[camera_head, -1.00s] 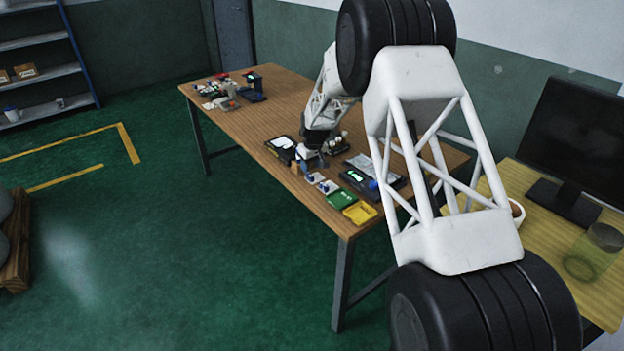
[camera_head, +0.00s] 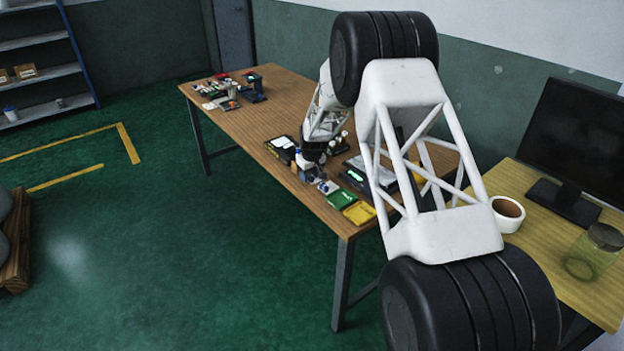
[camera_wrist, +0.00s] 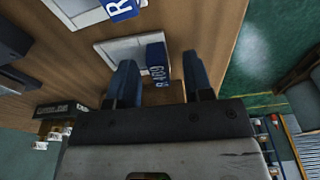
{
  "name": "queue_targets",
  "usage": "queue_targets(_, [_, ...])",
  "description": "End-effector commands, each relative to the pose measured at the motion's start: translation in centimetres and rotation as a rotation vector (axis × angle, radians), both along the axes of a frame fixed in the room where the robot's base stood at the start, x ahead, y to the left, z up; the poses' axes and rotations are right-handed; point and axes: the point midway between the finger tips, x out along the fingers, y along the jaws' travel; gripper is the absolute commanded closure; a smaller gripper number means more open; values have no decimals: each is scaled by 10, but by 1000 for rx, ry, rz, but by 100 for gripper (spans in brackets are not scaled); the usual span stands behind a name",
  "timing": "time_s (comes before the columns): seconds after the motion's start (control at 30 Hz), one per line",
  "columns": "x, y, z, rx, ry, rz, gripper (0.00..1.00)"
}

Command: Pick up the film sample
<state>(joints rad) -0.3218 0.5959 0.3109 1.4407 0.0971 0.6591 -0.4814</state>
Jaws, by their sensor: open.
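A small blue block with white lettering (camera_wrist: 156,62), possibly the film sample, is on a pale square plate (camera_wrist: 122,50) on the wooden table. A second blue lettered block (camera_wrist: 121,9) is on another pale plate (camera_wrist: 80,9) at the top of the wrist view. My gripper (camera_wrist: 158,66) is open. Its two blue fingers appear on either side of the first block; I cannot tell whether they touch it. In the head view my gripper (camera_head: 309,176) is low over the front part of the table, and it hides part of the small plates there.
A green tray (camera_head: 341,198) and a yellow tray (camera_head: 360,213) lie near the table's front corner. A dark device (camera_head: 283,147) is left of my gripper. Small items (camera_head: 222,104) stand at the far end. The table (camera_head: 225,128) is clear between.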

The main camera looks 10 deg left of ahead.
Motion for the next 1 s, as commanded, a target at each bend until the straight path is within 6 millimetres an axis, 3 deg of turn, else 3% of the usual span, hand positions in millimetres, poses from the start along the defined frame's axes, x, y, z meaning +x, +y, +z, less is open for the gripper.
queue_targets(0.57, [0, 0, 0, 1, -1, 0, 55])
queue_targets(0.87, [0, 0, 0, 1, -1, 0, 100])
queue_targets(1.0, [0, 0, 0, 1, -1, 0, 100])
